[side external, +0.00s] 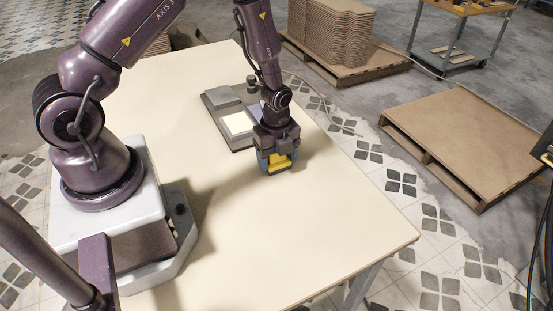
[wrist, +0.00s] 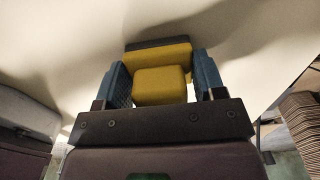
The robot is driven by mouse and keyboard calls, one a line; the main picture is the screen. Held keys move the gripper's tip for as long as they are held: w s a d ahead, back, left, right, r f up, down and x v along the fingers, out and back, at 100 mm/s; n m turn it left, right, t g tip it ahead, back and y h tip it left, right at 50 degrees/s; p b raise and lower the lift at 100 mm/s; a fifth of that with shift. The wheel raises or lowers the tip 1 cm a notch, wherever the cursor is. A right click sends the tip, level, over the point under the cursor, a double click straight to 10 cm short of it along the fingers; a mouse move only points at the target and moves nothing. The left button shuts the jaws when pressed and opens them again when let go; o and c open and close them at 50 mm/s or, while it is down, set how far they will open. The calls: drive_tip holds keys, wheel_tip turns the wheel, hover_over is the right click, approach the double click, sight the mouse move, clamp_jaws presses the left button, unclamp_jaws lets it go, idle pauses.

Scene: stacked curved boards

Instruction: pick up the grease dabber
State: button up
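The grease dabber (wrist: 160,84) looks like a yellow block, with a wider yellow part and a dark strip at its far end. It lies between the two blue finger pads of my gripper (wrist: 163,80) in the wrist view. The pads stand close along its sides. A thin light gap shows by the right pad, and I cannot tell whether both pads press on it. In the side view my gripper (side external: 277,162) points down, low over the table, with the yellow dabber (side external: 281,162) between its fingers. The dabber's underside is hidden, so its contact with the table is unclear.
A grey tray (side external: 211,118) with a pale block and grey pieces sits just behind my gripper. The cream table (side external: 290,230) is clear in front and to the right. Stacked boards (side external: 330,35) and an empty pallet (side external: 470,130) stand on the floor beyond.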

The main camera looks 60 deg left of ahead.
wheel_tip(320, 180, up, 10)
drive_tip(key=shift+r, duration=0.1)
idle(0.6)
drive_tip(key=o, duration=0.3)
drive_tip(key=shift+c, duration=0.8)
